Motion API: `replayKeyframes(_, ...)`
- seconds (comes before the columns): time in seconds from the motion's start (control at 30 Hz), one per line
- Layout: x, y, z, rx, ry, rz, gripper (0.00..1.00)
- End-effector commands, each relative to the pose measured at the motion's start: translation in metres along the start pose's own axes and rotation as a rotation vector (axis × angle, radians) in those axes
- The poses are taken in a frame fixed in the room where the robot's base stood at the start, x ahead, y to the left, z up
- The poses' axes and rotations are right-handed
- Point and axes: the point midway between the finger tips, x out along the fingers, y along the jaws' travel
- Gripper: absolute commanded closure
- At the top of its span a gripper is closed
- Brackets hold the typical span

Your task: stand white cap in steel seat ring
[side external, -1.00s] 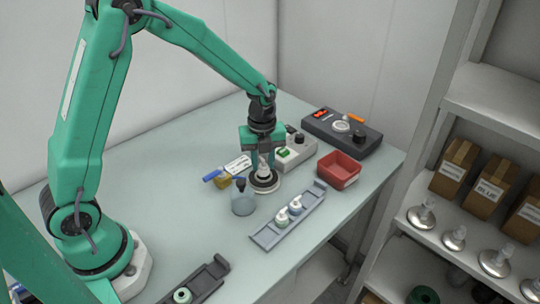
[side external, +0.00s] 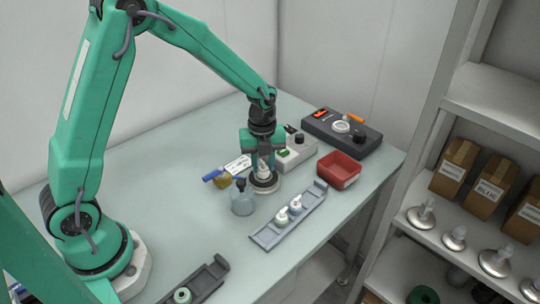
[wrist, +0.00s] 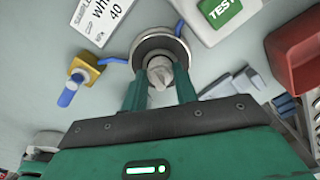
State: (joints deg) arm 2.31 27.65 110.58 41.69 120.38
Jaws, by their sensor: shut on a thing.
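The white cap (wrist: 159,74) is between the two fingers of my gripper (wrist: 160,88), which is shut on it. In the side view, my gripper (side external: 265,164) points down at the steel seat ring (side external: 265,189), with the cap (side external: 263,170) low between the fingers. In the wrist view, the steel seat ring (wrist: 140,50) lies around and just beyond the cap. The cap looks upright over the ring's middle. I cannot tell whether it touches the seat, because the fingers hide part of it.
A grey rack (side external: 270,237) with two caps stands in front. A test box (side external: 297,151), red bin (side external: 340,170) and dark device (side external: 340,132) stand behind and right.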

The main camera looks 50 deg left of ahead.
Motion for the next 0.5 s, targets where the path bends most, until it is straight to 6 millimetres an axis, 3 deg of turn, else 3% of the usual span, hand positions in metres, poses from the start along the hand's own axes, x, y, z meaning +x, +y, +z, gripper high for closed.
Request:
replayKeyframes(0.33,0.0020,0.0000,0.0000,0.000,0.000,0.000,0.80)
replayKeyframes(0.37,0.0020,0.0000,0.0000,0.000,0.000,0.000,0.65)
replayKeyframes(0.4,0.0020,0.0000,0.0000,0.000,0.000,0.000,0.57)
replayKeyframes(0.47,0.0019,0.0000,0.0000,0.000,0.000,0.000,0.46)
replayKeyframes(0.5,0.0019,0.0000,0.0000,0.000,0.000,0.000,0.46)
